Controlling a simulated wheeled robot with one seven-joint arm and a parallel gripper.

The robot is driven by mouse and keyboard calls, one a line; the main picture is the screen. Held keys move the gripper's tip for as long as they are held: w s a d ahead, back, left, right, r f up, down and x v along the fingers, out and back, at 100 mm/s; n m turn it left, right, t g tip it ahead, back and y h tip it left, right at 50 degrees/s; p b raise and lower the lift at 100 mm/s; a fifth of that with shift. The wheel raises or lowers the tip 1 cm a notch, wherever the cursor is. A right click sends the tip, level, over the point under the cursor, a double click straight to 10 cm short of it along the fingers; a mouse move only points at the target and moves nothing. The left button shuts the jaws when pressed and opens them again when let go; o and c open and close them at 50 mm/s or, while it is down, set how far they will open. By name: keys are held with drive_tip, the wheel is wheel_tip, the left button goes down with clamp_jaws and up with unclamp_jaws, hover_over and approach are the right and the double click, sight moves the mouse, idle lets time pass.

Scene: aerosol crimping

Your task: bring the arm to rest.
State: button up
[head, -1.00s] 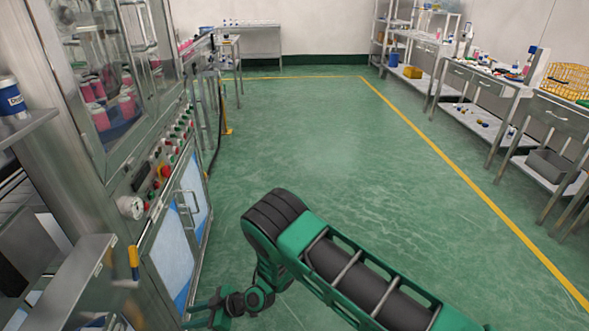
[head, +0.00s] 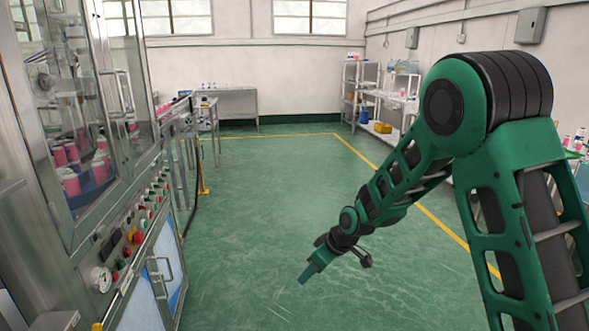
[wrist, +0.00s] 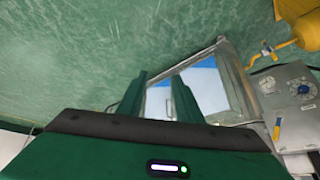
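My arm is raised and bent at the right side of the head view, with its forearm sloping down to the left. My gripper (head: 309,271) hangs over open green floor, pointing down and to the left. In the wrist view my gripper (wrist: 159,80) shows two green fingers standing apart with nothing between them. The gripper is clear of the machine and touches nothing that I can see.
A steel-framed glass machine (head: 135,215) with buttons, a gauge and pink-bodied cans inside stands at the left. Shelves (head: 362,88) stand at the back right. A steel table (head: 228,98) is at the back. The green floor (head: 262,200) between them is clear.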

drive_tip(key=s+d+r+m+h, duration=0.1)
drive_tip(key=s+d+r+m, duration=0.3)
drive_tip(key=d, duration=0.5)
drive_tip(key=s+d+r+m+h, duration=0.1)
drive_tip(key=s+d+r+h, duration=0.1)
drive_tip(key=s+d+r, duration=0.5)
drive_tip(key=s+d+r+m+h, duration=0.1)
drive_tip(key=s+d+m, duration=0.25)
drive_tip(key=d, duration=0.75)
drive_tip(key=s+d+r+m+g, duration=0.1)
drive_tip(key=s+d+m, duration=0.3)
drive_tip(key=s, duration=0.8)
drive_tip(key=s+d+r+m+g, duration=0.2)
drive_tip(key=s+d+m, duration=0.2)
drive_tip(key=s, duration=0.8)
drive_tip(key=shift+d+r+h, duration=0.2)
drive_tip(key=shift+d+h, duration=0.1)
drive_tip(key=shift+d, duration=0.25)
drive_tip(key=shift+s, duration=0.1)
